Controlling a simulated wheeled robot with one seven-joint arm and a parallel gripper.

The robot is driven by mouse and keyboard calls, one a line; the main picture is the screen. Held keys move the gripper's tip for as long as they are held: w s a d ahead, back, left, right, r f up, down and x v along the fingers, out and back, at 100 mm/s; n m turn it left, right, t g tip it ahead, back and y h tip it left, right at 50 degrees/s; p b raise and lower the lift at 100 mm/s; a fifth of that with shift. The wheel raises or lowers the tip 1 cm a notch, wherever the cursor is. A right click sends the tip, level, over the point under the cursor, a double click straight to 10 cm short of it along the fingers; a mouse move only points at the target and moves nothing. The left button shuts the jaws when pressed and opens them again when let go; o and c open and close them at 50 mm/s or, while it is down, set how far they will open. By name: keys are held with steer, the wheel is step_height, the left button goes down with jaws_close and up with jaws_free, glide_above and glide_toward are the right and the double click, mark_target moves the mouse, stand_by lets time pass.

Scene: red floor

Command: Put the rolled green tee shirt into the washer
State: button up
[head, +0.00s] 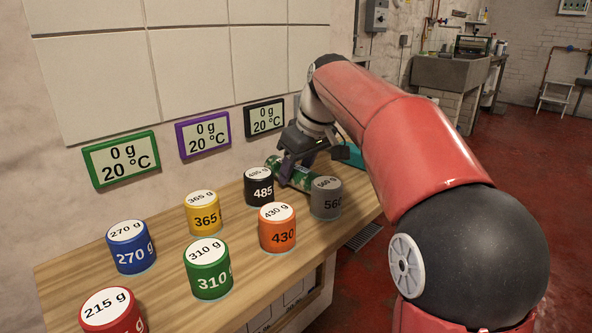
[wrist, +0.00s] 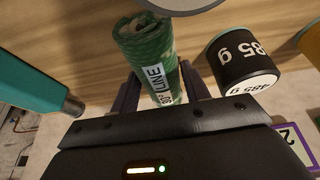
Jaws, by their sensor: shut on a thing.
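The rolled green tee shirt (head: 296,174) lies at the far end of the wooden counter, between the black 485 g weight and the grey 560 g weight. In the wrist view the green roll (wrist: 147,45), with a white label band, runs between my fingers. My gripper (head: 290,163) reaches down over it from above and is shut on the roll; it also shows in the wrist view (wrist: 158,95). I cannot tell whether the roll is clear of the counter. No washer can be made out in either view.
The black weight (head: 259,187) and grey weight (head: 326,199) stand close beside the roll. Orange (head: 277,228), yellow (head: 202,212), green (head: 211,269), blue (head: 131,248) and red (head: 110,312) weights stand nearer. A teal object (wrist: 38,72) is beside my gripper. Red floor (head: 430,235) is open at right.

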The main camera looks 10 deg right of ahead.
steer(key=o, duration=1.1)
steer(key=shift+f, duration=0.15)
steer(key=shift+c, duration=0.2)
